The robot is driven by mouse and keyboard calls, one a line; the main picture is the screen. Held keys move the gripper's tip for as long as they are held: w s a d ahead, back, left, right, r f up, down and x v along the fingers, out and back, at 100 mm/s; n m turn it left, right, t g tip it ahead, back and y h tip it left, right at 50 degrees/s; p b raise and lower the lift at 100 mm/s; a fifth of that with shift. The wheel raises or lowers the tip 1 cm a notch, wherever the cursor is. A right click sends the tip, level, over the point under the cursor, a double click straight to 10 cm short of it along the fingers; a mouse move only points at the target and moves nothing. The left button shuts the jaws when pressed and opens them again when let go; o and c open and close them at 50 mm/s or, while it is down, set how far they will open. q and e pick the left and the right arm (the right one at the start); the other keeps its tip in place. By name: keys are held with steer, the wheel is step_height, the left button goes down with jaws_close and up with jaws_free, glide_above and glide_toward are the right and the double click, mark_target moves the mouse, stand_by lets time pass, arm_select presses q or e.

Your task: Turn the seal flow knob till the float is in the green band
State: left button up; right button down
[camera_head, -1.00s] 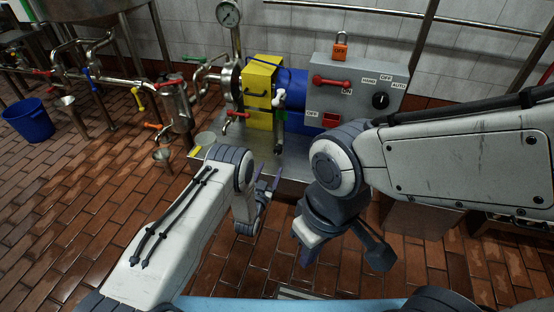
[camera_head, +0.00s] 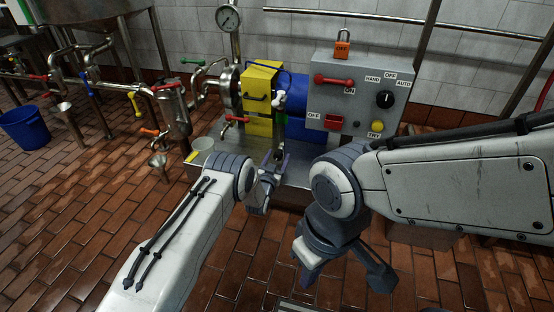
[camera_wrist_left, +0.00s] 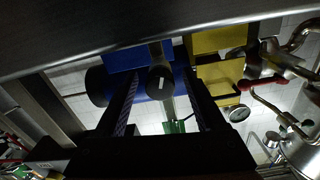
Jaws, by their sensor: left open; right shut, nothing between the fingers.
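The seal flow knob (camera_wrist_left: 160,82) is a dark round knob with a white mark, seen in the left wrist view between the two fingers of my left gripper (camera_wrist_left: 160,100). The fingers stand apart on either side; I cannot tell whether they touch it. A clear flow tube with a green band (camera_wrist_left: 178,126) shows beyond it. In the head view my left gripper (camera_head: 274,166) is open below the flow tube (camera_head: 279,125), and the knob is hard to make out. The float cannot be made out. My right gripper (camera_head: 378,272) is low on the right, shut and empty.
A grey control box (camera_head: 357,92) with a red handle, black selector and buttons stands right of the tube. A yellow guard (camera_head: 259,90), blue motor (camera_head: 297,92) and gauge (camera_head: 228,17) are behind.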

arm_select(q)
jaws_close()
steer(key=shift+n, duration=0.4)
steer(key=n+p, duration=0.1)
steer(key=n, duration=0.2)
steer(key=shift+n, duration=0.4)
steer(key=n, duration=0.4)
steer(key=shift+d+n+p, duration=0.1)
steer(key=shift+n+p, duration=0.2)
steer(key=n, duration=0.4)
steer(key=shift+s, duration=0.1)
steer(key=n+p, duration=0.1)
steer(key=n, duration=0.3)
steer(key=shift+n, duration=0.3)
